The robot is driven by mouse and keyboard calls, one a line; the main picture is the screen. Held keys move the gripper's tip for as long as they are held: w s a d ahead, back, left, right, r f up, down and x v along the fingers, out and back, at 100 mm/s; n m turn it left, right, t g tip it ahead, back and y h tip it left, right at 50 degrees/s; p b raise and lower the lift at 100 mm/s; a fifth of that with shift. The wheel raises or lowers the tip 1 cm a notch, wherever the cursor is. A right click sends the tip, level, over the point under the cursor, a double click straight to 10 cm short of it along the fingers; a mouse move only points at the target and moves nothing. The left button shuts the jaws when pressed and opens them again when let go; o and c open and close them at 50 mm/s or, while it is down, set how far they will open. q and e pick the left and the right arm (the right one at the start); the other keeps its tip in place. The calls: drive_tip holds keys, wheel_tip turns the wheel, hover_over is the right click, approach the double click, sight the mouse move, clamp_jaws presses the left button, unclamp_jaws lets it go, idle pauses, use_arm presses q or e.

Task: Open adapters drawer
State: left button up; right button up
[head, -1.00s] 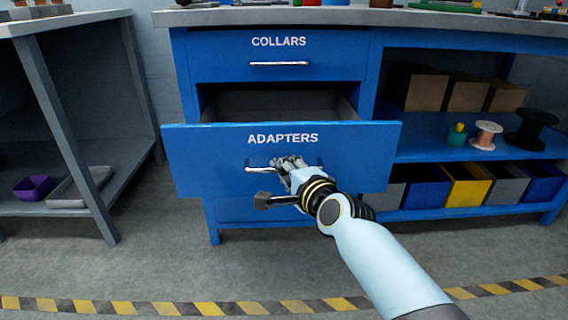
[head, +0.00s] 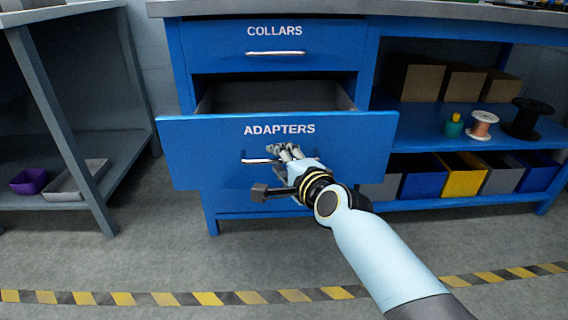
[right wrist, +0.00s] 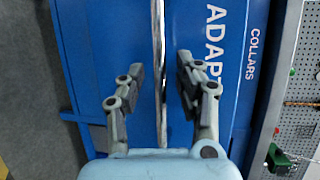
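The blue adapters drawer (head: 215,150) stands pulled well out of the cabinet, its front labelled ADAPTERS, with its grey inside (head: 280,97) showing behind the front. Its silver handle (head: 256,161) is partly hidden by my right gripper (head: 285,152), which is at the handle's right part. In the right wrist view the handle (right wrist: 159,40) runs between the two fingers of my right gripper (right wrist: 160,80). The fingers are spread, with a gap to the handle on each side. My left gripper is not in view.
The collars drawer (head: 275,38) above is shut. Open shelves at the right hold cardboard boxes (head: 416,79), spools (head: 482,124) and coloured bins (head: 464,175). A grey rack (head: 60,105) stands at the left. The floor in front is clear, with a striped line (head: 205,298).

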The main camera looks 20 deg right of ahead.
drive_tip(key=v, duration=1.2)
drive_tip(key=shift+f, duration=0.15)
drive_tip(key=s+d+f+n+g, duration=0.2)
drive_tip(key=s+f+n+g, duration=0.2)
drive_tip(key=s+f, duration=0.5)
drive_tip(key=s+d+f+n+g+h, duration=0.1)
drive_tip(key=s+d+f+n+g, duration=0.25)
drive_tip(key=s+f, duration=0.55)
drive_tip(key=s+d+f+n+g, duration=0.1)
drive_tip(key=s+f+n+g, duration=0.35)
drive_tip(key=s+f, duration=0.45)
use_arm(q)
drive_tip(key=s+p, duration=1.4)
drive_tip(key=p, duration=0.1)
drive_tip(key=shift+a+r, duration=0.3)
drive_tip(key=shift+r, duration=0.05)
use_arm(e)
drive_tip(key=s+d+f+n+g+h, duration=0.1)
drive_tip(key=s+d+n, duration=0.1)
drive_tip(key=s, duration=0.9)
drive_tip(key=s+d+f+n+g+h, duration=0.1)
drive_tip(key=s+d+n+g, duration=0.1)
drive_tip(key=s, duration=0.9)
drive_tip(key=shift+s+d+f+n, duration=0.2)
drive_tip(key=shift+d+f+n, duration=0.25)
drive_tip(key=shift+n, duration=0.55)
